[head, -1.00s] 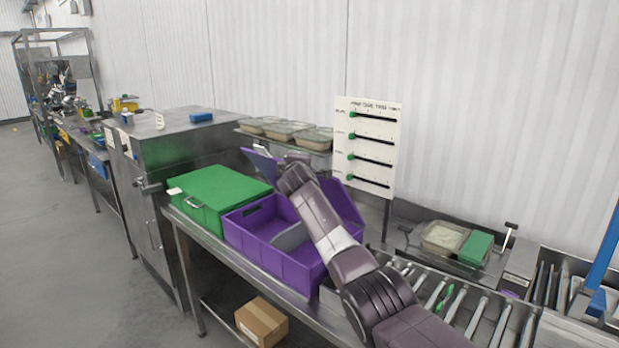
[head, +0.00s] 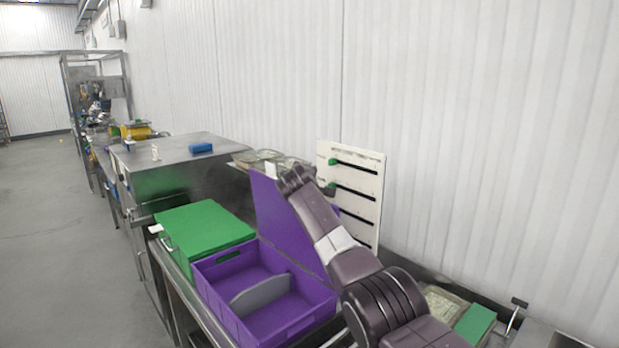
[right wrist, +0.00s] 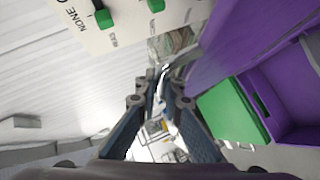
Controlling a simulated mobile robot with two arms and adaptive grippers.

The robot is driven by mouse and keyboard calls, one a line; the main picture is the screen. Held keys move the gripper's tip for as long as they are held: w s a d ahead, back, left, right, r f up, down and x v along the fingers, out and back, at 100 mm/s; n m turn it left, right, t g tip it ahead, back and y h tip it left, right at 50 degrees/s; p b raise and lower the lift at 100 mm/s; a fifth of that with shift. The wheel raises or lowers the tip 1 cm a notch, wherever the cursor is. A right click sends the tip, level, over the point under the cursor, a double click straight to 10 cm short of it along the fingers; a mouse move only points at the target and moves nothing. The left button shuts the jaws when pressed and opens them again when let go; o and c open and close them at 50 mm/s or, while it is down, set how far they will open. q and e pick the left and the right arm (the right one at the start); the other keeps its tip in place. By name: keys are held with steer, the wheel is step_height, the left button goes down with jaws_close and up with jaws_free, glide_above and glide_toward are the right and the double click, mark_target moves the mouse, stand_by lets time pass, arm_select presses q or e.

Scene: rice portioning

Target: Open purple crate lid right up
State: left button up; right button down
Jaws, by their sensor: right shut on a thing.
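The purple crate (head: 215,292) stands open on the steel bench, with a grey divider (head: 262,290) inside. Its purple lid (head: 283,222) stands up steeply along the crate's wall side, with a white tag (head: 271,172) at its top. My right gripper (head: 288,176) is at the lid's upper edge. In the right wrist view my right gripper (right wrist: 160,98) is shut at the edge of the lid (right wrist: 225,40); the exact contact is partly hidden by the fingers. My left gripper is not in view.
A green lidded crate (head: 203,236) stands left of the purple one. A white board with green sliders (head: 366,168) and food trays (head: 255,156) are behind the lid. A green-lidded container (head: 474,325) is at lower right.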

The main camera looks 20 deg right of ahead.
steer(key=shift+d+f, duration=0.1)
steer(key=shift+d, duration=0.05)
stand_by(0.3)
steer(key=c, duration=2)
jaws_free()
steer(key=shift+w, duration=0.1)
steer(key=shift+c, duration=0.2)
steer(key=v, duration=1.2)
